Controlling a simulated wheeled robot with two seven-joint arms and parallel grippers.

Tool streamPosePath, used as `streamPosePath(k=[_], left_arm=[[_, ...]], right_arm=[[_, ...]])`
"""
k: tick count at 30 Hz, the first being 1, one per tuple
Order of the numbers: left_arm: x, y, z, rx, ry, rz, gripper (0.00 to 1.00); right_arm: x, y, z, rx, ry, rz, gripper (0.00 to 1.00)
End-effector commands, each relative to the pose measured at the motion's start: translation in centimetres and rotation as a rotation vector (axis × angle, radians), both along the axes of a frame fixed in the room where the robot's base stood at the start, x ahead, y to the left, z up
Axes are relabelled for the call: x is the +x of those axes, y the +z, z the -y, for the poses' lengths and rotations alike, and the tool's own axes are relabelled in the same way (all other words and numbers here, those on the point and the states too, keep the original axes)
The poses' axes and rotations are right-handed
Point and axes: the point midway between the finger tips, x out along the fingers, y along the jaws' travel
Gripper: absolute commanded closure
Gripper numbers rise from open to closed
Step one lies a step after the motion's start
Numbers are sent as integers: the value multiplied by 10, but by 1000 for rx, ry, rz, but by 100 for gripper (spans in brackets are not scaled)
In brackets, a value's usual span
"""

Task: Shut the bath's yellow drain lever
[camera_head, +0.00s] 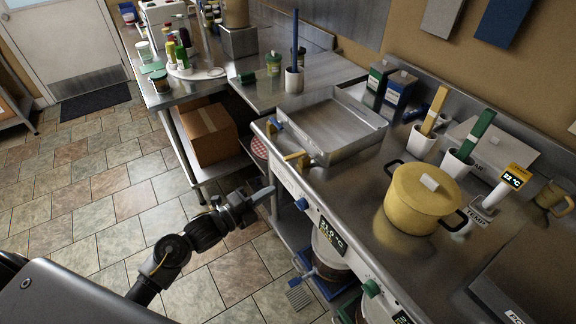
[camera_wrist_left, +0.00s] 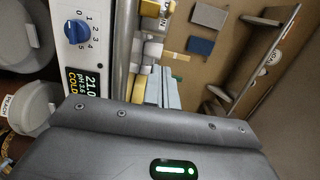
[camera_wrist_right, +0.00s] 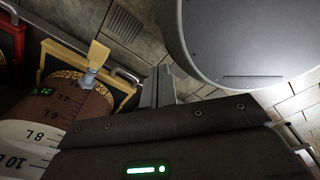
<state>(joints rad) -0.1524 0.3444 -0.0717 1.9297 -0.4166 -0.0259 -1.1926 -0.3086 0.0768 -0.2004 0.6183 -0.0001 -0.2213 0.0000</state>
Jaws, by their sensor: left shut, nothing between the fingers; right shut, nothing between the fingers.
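The bath (camera_head: 333,151) is a shallow steel basin set into the counter in the head view. Its yellow drain lever (camera_head: 296,156) sticks out at the basin's near left side, over the counter's front edge. A blue lever (camera_head: 275,123) sits further back on the same side. My left gripper (camera_head: 268,194) is shut and empty, in front of the counter, lower than the yellow lever and apart from it. In the left wrist view I cannot clearly make out the drain lever. My right gripper (camera_wrist_right: 155,85) is shut and empty, low beside a bucket (camera_wrist_right: 75,110); it is outside the head view.
A blue dial (camera_wrist_left: 76,32) and a display (camera_wrist_left: 88,85) sit on the counter front. A yellow pot (camera_head: 420,195) stands right of the bath. A bucket tap with a yellow handle (camera_wrist_right: 97,53) is near my right gripper. Tiled floor (camera_head: 110,215) is clear on the left.

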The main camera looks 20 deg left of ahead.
Motion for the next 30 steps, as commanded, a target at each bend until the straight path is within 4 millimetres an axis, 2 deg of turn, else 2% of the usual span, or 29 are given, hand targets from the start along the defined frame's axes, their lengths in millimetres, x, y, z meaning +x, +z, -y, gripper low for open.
streamPosePath(k=[10, 14, 17, 29, 30], left_arm=[[0, 4, 1, 6, -4, 12, 100], [6, 5, 5, 4, -3, 11, 100], [18, 6, 12, 2, -3, 11, 100], [85, 8, 56, 2, -3, 11, 100], [90, 7, 51, 6, -1, 9, 100]], right_arm=[[10, 1, 1, 0, 0, 14, 100], [10, 4, 2, -2, 1, 14, 100], [10, 10, 3, -3, 1, 14, 100], [9, 36, 4, -4, 1, 13, 100], [9, 39, 4, -4, 1, 13, 100]])
